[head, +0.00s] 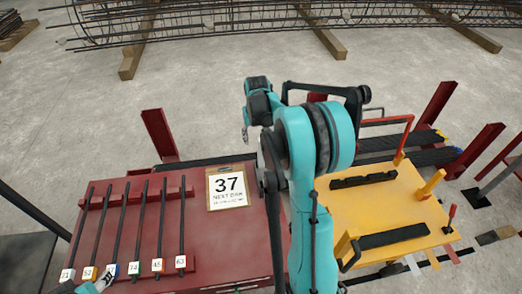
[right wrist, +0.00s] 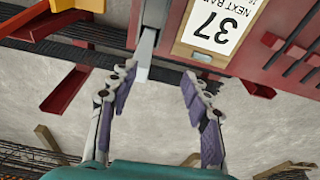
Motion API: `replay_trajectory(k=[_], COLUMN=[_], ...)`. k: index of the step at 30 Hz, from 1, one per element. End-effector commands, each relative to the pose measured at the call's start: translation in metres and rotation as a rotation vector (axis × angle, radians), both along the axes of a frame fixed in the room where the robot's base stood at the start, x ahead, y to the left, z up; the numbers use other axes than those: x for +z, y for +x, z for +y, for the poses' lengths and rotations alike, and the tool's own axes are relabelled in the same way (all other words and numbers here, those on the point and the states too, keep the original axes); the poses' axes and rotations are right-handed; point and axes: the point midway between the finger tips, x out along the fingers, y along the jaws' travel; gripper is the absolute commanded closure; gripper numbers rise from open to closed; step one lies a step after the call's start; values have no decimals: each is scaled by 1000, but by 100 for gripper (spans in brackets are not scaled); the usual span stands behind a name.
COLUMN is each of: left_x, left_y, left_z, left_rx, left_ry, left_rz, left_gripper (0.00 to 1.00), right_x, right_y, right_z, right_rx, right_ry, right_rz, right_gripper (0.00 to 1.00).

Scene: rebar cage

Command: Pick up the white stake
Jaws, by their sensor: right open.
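A pale grey-white square bar, which looks like the white stake (right wrist: 146,52), shows at the top of the right wrist view. Its near end hangs between the sign board and a red frame. My right gripper (right wrist: 160,85) is open and empty, and the bar's end lies just beyond its fingertips, toward the left finger. In the head view my right gripper (head: 246,128) is small beyond the red table, and my arm hides the stake. A bit of my left gripper (head: 101,282) shows at the bottom left edge; its jaws are unclear.
The red table (head: 225,255) holds several dark bars (head: 126,222) with numbered tags and a sign (head: 228,187) reading 37. A yellow table (head: 385,210) with black blocks stands right. A rebar cage (head: 200,22) lies on wooden beams behind.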

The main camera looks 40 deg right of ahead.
Motion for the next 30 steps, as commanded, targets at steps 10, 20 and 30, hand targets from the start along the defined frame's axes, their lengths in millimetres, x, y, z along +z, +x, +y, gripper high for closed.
replay_trajectory(k=[10, 20, 30], left_x=[8, -5, -13], left_y=[0, 0, 0], left_z=[0, 0, 0], left_rx=[0, 0, 0], left_ry=[0, 0, 0], left_rz=[0, 0, 0], left_gripper=[53, 53, 53], right_x=[-33, -69, -98], right_y=[7, 14, 18], right_z=[-37, -39, -41], right_rx=[-50, -48, -47], right_ry=[23, 23, 23], right_rz=[44, 42, 42], right_gripper=[52, 52, 52])
